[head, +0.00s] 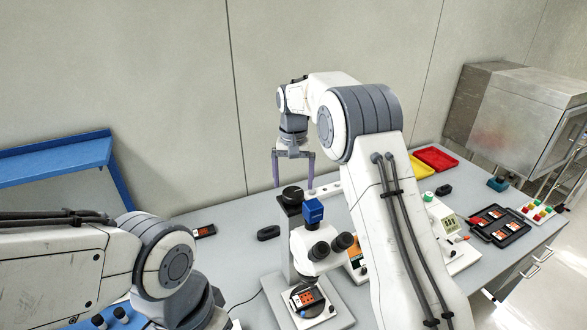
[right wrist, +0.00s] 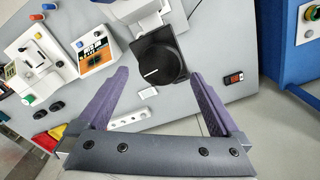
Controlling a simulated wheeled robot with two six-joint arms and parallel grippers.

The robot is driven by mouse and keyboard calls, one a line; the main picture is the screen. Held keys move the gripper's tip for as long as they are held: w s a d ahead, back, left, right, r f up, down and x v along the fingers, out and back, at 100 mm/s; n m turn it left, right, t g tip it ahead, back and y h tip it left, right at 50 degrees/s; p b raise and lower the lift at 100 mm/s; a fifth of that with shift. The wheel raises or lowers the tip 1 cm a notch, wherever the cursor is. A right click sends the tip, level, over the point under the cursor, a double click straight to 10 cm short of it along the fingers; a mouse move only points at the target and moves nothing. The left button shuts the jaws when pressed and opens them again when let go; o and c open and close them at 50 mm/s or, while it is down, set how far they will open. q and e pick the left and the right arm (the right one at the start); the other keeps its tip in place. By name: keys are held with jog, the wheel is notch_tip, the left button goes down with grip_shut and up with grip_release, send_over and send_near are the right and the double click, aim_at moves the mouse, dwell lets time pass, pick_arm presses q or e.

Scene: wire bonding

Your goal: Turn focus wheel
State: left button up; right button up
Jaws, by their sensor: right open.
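The focus wheel (head: 292,194) is a black round knob at the top of the white microscope's column. In the right wrist view the dark wheel (right wrist: 160,62) carries a short white line on its face. My right gripper (head: 293,184) is open above the wheel, one finger on each side in the picture. In the right wrist view the purple fingertips (right wrist: 160,74) flank the wheel's near part, with gaps visible; I see no contact. The microscope (head: 312,250) has a blue block and dark eyepieces. My left arm is at lower left; its gripper is not visible.
A small module (head: 306,298) lies on the microscope's stage. Red (head: 437,157) and yellow (head: 420,168) bins, a black tray (head: 498,226) and a metal cabinet (head: 515,115) are at right. A blue shelf (head: 60,160) stands left. Bare grey table (head: 225,245) lies left of the microscope.

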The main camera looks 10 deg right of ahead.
aim_at(293, 192)
notch_tip(293, 192, up, 8)
jog(key=b, duration=0.1)
jog(key=shift+f, duration=0.25)
jog(key=s+a+f+n+b, duration=0.35)
jog(key=s+a, duration=0.25)
jog(key=s, duration=0.2)
jog(key=s+a+f+n+b, duration=0.2)
jog(key=s+a+f+b, duration=0.15)
jog(key=s+a, duration=0.4)
jog(key=s+f+n+b, duration=0.2)
jog(key=s+f, duration=0.2)
jog(key=s, duration=0.4)
jog(key=s+d+f+n+b, duration=0.1)
jog(key=s+f+b, duration=0.1)
jog(key=s+f, duration=0.3)
jog(key=s+d+f+n+y+b, duration=0.1)
jog(key=s+f, duration=0.3)
jog(key=s, duration=0.6)
jog(key=shift+s+f+n+b, duration=0.4)
jog(key=shift+n+b, duration=0.3)
jog(key=shift+n, duration=0.15)
jog(key=shift+s, duration=0.1)
